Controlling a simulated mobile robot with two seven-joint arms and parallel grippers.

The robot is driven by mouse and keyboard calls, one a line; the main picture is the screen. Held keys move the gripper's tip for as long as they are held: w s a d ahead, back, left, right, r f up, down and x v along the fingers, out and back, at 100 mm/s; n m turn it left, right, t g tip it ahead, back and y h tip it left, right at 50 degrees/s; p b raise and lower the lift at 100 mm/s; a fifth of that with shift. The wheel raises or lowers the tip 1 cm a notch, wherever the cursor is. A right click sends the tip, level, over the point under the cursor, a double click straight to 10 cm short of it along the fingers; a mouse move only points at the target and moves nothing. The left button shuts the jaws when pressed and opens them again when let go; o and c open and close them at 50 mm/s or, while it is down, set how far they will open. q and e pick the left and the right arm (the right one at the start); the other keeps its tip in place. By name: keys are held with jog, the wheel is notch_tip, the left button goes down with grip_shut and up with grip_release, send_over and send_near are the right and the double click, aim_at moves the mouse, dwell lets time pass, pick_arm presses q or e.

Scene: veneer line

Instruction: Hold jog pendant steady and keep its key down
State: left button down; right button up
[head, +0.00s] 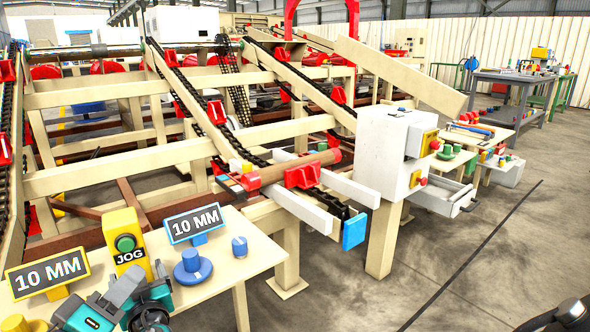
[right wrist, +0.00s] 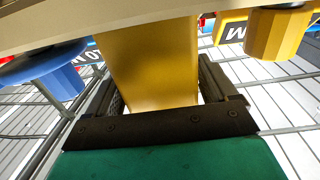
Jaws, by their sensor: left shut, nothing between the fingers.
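The jog pendant (head: 125,225) is a yellow upright box on the beige table at the lower left. It has a round green key (head: 125,243) above a JOG label. Nothing covers the key. My left gripper (head: 128,285), teal and dark, is shut and empty, low in front of the pendant. In the right wrist view the yellow pendant body (right wrist: 150,65) stands between the spread black fingers of my right gripper (right wrist: 160,95). Thin light gaps show beside the fingers, and I see no clear grip. The fingertip contact is partly hidden.
A yellow-framed 10 MM sign (head: 47,273) stands left of the pendant, a blue-framed one (head: 195,224) to its right. A blue knob (head: 193,267) and a smaller blue knob (head: 240,246) stand further right. The beige table (head: 235,282) is clear near its right edge.

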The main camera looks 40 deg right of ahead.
jog(key=shift+o, duration=1.1)
jog(key=shift+r, duration=0.25)
